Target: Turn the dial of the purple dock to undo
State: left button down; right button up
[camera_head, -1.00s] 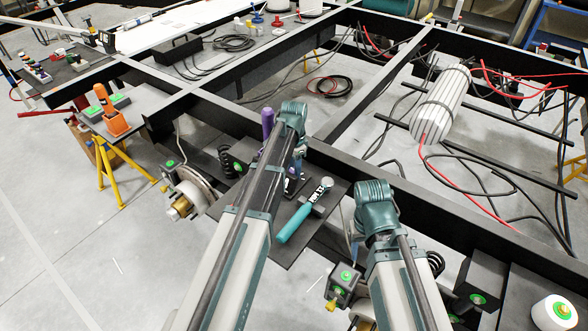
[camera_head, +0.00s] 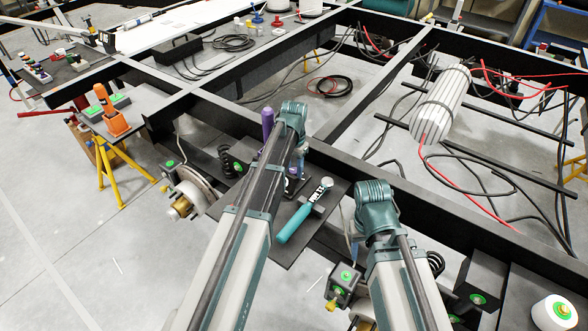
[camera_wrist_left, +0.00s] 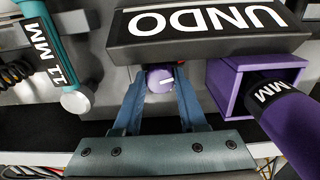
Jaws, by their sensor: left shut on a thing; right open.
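The purple dial (camera_wrist_left: 160,82), with a white pointer mark, sits below a black block (camera_wrist_left: 205,45) labelled UNDO, which reads upside down in the left wrist view. My left gripper (camera_wrist_left: 159,73) is shut on the dial, one blue finger on each side. The square purple dock (camera_wrist_left: 219,83) is just right of the dial. A purple tool (camera_wrist_left: 291,122) marked MM stands at it; its handle (camera_head: 267,121) shows in the head view. My left arm hides most of the dock in the head view. My right wrist is in the head view, but its fingers are hidden.
A teal tool (camera_head: 294,222) marked 11 MM lies on the dark plate right of my left arm; it is also in the left wrist view (camera_wrist_left: 47,48). Black chassis beams (camera_head: 440,205) run behind both arms. A brake disc (camera_head: 192,190) is to the left.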

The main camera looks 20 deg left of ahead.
aim_at(294, 170)
pick_arm(q)
jog(key=shift+n, duration=0.6)
jog(key=shift+c, duration=2.3)
grip_release()
jog(key=shift+r, duration=0.15)
notch_tip(294, 170, up, 14)
jog(key=p, duration=1.3)
jog(key=shift+f+p, duration=0.2)
jog(key=shift+p, duration=0.2)
